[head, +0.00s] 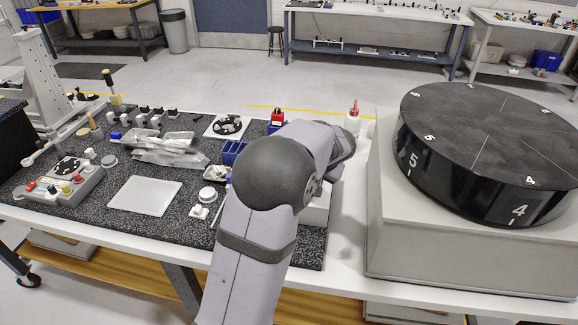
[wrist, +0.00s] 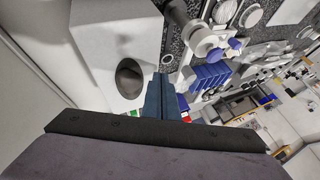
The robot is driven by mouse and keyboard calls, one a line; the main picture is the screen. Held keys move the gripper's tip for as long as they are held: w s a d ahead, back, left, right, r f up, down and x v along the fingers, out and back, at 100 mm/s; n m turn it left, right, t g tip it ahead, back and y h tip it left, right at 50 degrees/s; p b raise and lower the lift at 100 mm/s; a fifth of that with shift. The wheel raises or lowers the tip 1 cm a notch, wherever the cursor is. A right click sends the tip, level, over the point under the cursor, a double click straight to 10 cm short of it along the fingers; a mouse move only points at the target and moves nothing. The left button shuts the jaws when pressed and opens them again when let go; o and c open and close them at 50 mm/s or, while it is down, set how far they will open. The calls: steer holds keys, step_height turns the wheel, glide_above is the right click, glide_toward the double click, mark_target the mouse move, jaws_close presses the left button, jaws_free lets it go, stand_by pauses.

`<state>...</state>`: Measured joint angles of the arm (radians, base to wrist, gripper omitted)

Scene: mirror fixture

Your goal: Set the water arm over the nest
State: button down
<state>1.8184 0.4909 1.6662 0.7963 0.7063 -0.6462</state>
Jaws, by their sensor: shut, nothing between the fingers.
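My gripper (wrist: 160,78) shows in the wrist view with its two dark blue fingers together and nothing between them. In the head view my own arm hides it. Close to the fingertips in the wrist view is a white block (wrist: 98,50) with a dark round opening (wrist: 130,78). Part of a white block (head: 318,212) shows beside my arm in the head view. I cannot tell for sure which part is the nest. A thin pale arm with a rounded end (head: 29,161) reaches out at the far left in the head view; I cannot tell whether it is the water arm.
A large black numbered drum (head: 490,140) on a grey base (head: 470,245) stands at right. A blue bin (head: 233,152) and a red-tipped bottle (head: 353,116) stand near my arm. A pale plate (head: 145,196) and a control box with coloured knobs (head: 62,190) lie at left.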

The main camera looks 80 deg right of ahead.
steer(key=shift+w+d+f+p, duration=0.1)
steer(key=shift+w+d+p, duration=0.1)
steer(key=shift+w+p, duration=0.35)
steer(key=shift+w+d+p, duration=0.2)
steer(key=shift+w, duration=0.6)
steer(key=shift+w+d+f+p, duration=0.1)
steer(key=shift+w+d+p, duration=0.1)
steer(key=shift+w+p, duration=0.35)
steer(key=shift+w+r, duration=0.1)
steer(key=shift+b, duration=0.45)
